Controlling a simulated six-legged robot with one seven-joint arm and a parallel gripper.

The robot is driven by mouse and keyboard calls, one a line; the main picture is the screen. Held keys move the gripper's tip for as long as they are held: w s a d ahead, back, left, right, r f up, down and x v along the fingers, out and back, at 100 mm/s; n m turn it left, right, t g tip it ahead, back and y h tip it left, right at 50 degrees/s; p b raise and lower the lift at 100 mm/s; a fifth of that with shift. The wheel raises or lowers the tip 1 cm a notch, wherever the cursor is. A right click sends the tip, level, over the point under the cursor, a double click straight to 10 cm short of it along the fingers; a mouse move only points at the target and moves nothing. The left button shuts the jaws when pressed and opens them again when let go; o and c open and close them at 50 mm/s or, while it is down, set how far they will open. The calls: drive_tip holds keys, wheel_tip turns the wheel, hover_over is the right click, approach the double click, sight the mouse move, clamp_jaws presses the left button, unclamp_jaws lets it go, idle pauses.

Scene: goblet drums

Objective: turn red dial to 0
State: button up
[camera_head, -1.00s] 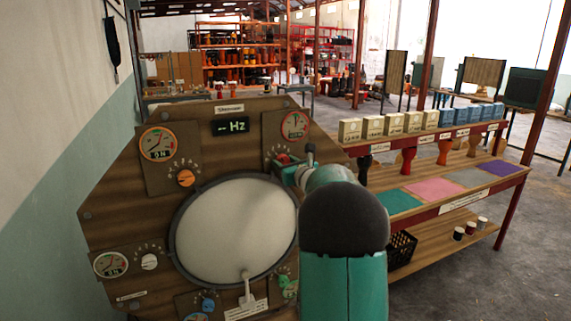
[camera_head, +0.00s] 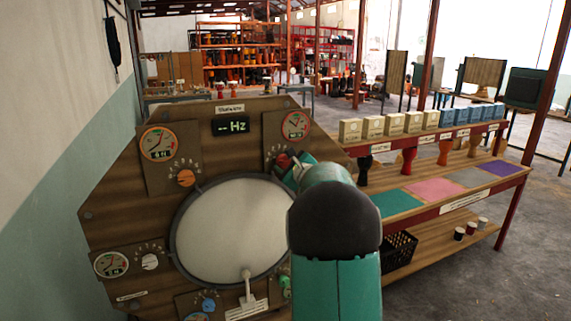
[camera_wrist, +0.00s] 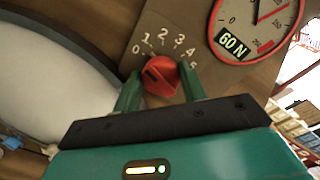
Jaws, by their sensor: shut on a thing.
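The red dial (camera_wrist: 160,73) sits on the wooden panel, with a scale of numbers from 0 to 5 arched above it in the wrist view. My gripper (camera_wrist: 161,84) is shut on the red dial, one green finger on each side. A dark slot on the dial's face slants toward the upper left, roughly toward the low numbers; its exact setting is hard to tell. In the head view the red dial (camera_head: 283,160) is at the panel's upper right, partly hidden by my gripper (camera_head: 290,168). The gauge above it (camera_wrist: 250,25) reads 60 N.
An orange dial (camera_head: 186,178), a white dial (camera_head: 150,262) and a blue dial (camera_head: 208,305) surround the round white drumhead (camera_head: 235,230). The display (camera_head: 230,126) shows "-- Hz". A shelf table (camera_head: 450,205) with boxes and goblet drums stands right of the panel.

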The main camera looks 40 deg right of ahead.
drive_tip(key=shift+n, duration=1.8)
drive_tip(key=o, duration=1)
drive_tip(key=shift+c, duration=0.2)
drive_tip(key=v, duration=1.3)
drive_tip(key=shift+s+a, duration=0.2)
drive_tip(key=shift+s, duration=0.2)
drive_tip(key=shift+r, duration=0.15)
